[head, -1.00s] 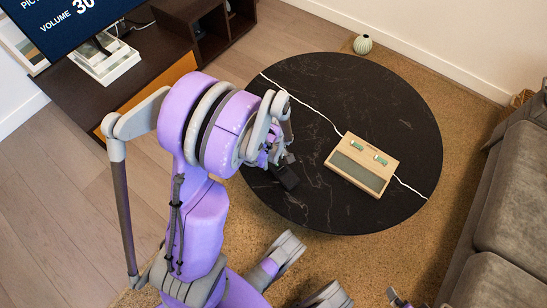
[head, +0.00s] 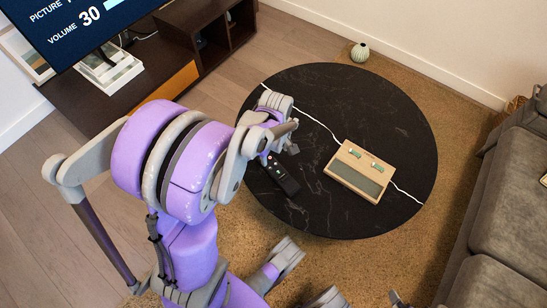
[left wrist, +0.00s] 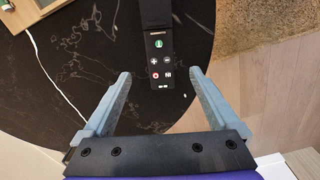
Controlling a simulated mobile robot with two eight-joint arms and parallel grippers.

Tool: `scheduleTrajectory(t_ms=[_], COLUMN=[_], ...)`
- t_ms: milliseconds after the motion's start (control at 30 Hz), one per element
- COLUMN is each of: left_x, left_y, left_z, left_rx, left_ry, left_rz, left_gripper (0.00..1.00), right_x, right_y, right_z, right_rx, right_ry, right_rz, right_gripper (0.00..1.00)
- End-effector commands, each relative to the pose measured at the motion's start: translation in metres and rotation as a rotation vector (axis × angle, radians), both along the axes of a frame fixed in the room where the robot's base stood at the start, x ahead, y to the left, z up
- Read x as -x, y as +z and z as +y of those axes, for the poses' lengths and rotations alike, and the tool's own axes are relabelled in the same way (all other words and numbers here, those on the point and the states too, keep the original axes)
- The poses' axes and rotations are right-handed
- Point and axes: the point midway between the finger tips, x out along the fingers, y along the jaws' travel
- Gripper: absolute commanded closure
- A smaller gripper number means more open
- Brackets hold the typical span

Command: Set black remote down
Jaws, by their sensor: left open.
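The black remote (head: 282,177) lies on the left part of the round black marble table (head: 335,215). It is long and dark, with small buttons facing up. My left gripper (head: 289,146) is above and behind it, open and apart from it in the head view. In the left wrist view the remote (left wrist: 161,62) shows beyond the spread fingers (left wrist: 159,80), with its buttoned end toward me and its far end cut off by the top edge. Neither finger touches it.
A wooden box (head: 358,172) with green parts sits on the table's right side. A small ribbed vase (head: 360,52) stands behind the table. A grey sofa (head: 500,215) is at the right, a dark TV cabinet (head: 165,60) at the back left. The table's front middle is clear.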

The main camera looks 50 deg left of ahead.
Motion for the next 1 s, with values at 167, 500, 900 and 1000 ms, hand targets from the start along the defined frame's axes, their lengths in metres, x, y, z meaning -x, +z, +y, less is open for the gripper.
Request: scheduleTrajectory(t_ms=[167, 500, 900, 1000], left_x=[0.0, 0.014, 0.061, 0.067], left_y=[0.02, 0.06, 0.09, 0.091], left_z=[0.0, -0.071, -0.16, -0.167], left_rx=[0.0, -0.066, -0.257, -0.285], left_ry=[-0.002, -0.515, -1.392, -1.484], left_rz=[0.0, -0.104, -0.281, -0.3], left_gripper=[0.06, 0.06, 0.06, 0.06], right_x=[0.001, 0.001, 0.001, 0.001], right_y=[0.008, 0.008, 0.008, 0.008], right_z=[0.0, 0.0, 0.0, 0.0], right_rx=[0.0, 0.0, 0.0, 0.0], right_ry=[0.0, 0.0, 0.0, 0.0], right_rz=[-0.003, -0.003, -0.003, -0.003], right_gripper=[0.05, 0.05, 0.05, 0.05])
